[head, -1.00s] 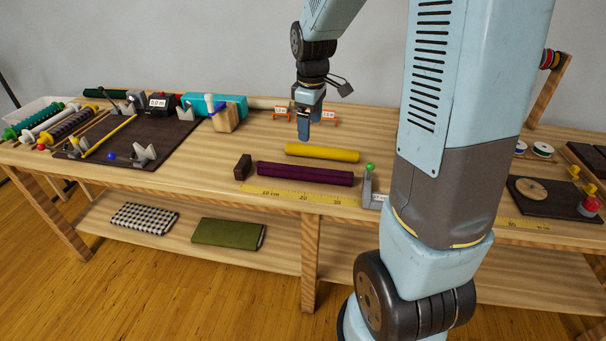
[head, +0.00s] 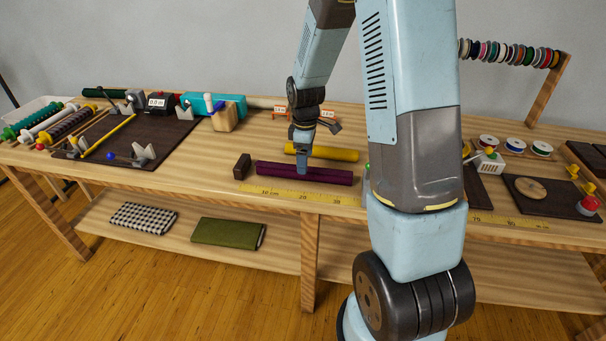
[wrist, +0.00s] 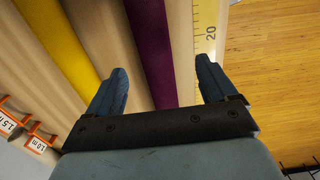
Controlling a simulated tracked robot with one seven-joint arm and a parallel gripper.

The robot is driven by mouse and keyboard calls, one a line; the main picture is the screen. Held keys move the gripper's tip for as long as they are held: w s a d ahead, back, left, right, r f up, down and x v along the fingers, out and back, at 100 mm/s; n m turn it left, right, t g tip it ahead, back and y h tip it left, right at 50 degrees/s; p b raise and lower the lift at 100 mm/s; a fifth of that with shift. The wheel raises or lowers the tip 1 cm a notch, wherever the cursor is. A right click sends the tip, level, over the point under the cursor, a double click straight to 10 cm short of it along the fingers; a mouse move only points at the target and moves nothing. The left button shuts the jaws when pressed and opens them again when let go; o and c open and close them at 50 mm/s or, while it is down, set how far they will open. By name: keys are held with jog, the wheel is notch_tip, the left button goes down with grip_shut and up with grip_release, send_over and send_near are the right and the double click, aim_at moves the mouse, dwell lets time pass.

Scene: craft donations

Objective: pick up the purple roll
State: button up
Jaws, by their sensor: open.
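The purple roll (head: 272,171) lies on the table in front of the yellow roll (head: 340,154), just behind the yellow measuring strip. In the wrist view the purple roll (wrist: 150,45) runs between the two spread fingers of my gripper (wrist: 158,90). The jaws are open. The yellow roll (wrist: 62,45) lies outside the left finger there. The head view does not show clearly how far the fingertips are above the table.
A dark block (head: 242,166) stands at the purple roll's left end. The measuring strip (head: 285,190) runs along the table's front edge. A dark mat (head: 165,140) with tools lies at left. Orange racks (head: 329,124) with tags stand behind the yellow roll.

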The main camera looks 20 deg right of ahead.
jog(key=shift+w+a+f, duration=0.1)
jog(key=shift+w+f, duration=0.1)
jog(key=shift+f, duration=1.25)
jog(key=shift+w+a+f, duration=0.1)
jog(key=shift+w+f, duration=0.1)
jog(key=shift+f, duration=1.25)
jog(key=c, duration=1.4)
jog(key=shift+o, duration=0.2)
jog(key=shift+r, duration=0.15)
